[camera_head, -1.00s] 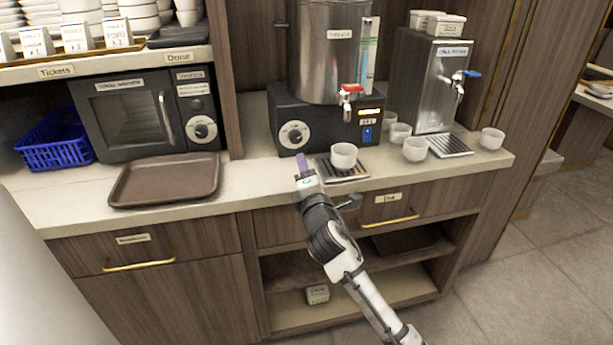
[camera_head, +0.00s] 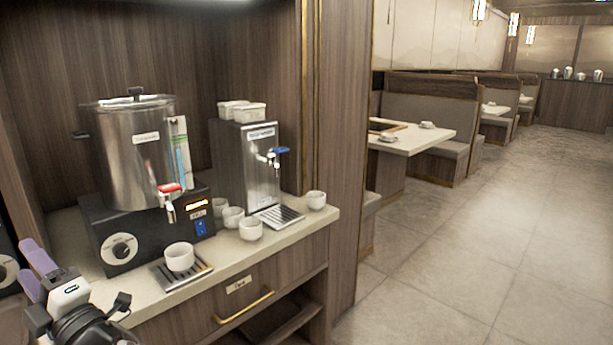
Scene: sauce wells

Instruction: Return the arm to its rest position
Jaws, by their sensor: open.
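My gripper (camera_head: 38,268) is at the lower left of the head view, its two purple fingers apart with nothing between them. It is in front of the counter, left of the drip tray. My gripper is apart from the cup. Most of my arm is out of the frame.
The counter (camera_head: 150,303) holds several more white cups (camera_head: 251,229) and a steel water dispenser (camera_head: 246,165) with a blue tap. A drawer with a brass handle (camera_head: 244,306) is below. Open tiled floor (camera_head: 470,240) lies to the right, with dining tables (camera_head: 418,142) and benches behind.

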